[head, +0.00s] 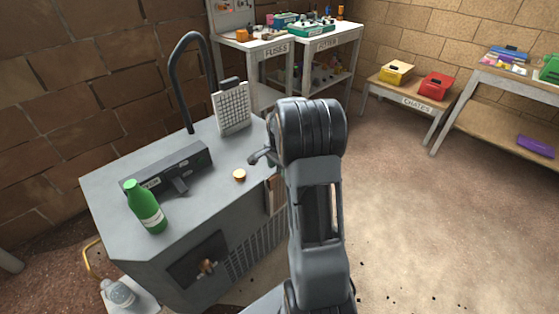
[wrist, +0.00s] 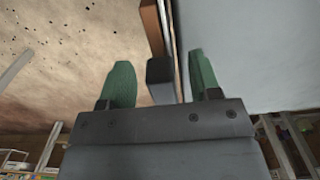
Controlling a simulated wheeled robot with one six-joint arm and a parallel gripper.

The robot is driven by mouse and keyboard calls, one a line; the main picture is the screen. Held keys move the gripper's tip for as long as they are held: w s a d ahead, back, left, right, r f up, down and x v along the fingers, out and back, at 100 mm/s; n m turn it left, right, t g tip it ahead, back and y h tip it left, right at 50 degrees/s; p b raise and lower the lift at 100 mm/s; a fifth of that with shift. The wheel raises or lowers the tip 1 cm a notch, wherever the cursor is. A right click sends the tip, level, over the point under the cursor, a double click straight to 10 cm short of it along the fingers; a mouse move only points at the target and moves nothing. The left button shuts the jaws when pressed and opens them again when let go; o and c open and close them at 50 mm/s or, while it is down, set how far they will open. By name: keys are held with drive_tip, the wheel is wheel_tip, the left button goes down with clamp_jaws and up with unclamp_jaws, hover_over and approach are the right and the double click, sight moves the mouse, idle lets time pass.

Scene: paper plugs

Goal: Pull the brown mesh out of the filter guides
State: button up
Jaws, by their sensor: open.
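The brown mesh (wrist: 149,24) shows as a narrow brown edge at the top of the wrist view, beside a pale grey panel. In the head view a reddish-brown strip, likely the same mesh (head: 273,196), shows on the right side of the grey cabinet, partly hidden by my arm. A dark grey block (wrist: 160,72), perhaps a guide or a tab, lies between the fingers. My gripper (wrist: 160,60) is open, with one green finger on each side of the block. I cannot tell whether either finger touches it. In the head view my arm hides most of the gripper.
Labelled tables stand behind, including the crates table (head: 413,101). The floor (head: 420,210) to the right is open.

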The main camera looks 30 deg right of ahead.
drive_tip(key=shift+f, duration=0.7)
drive_tip(key=shift+c, duration=0.3)
clamp_jaws()
idle(0.4)
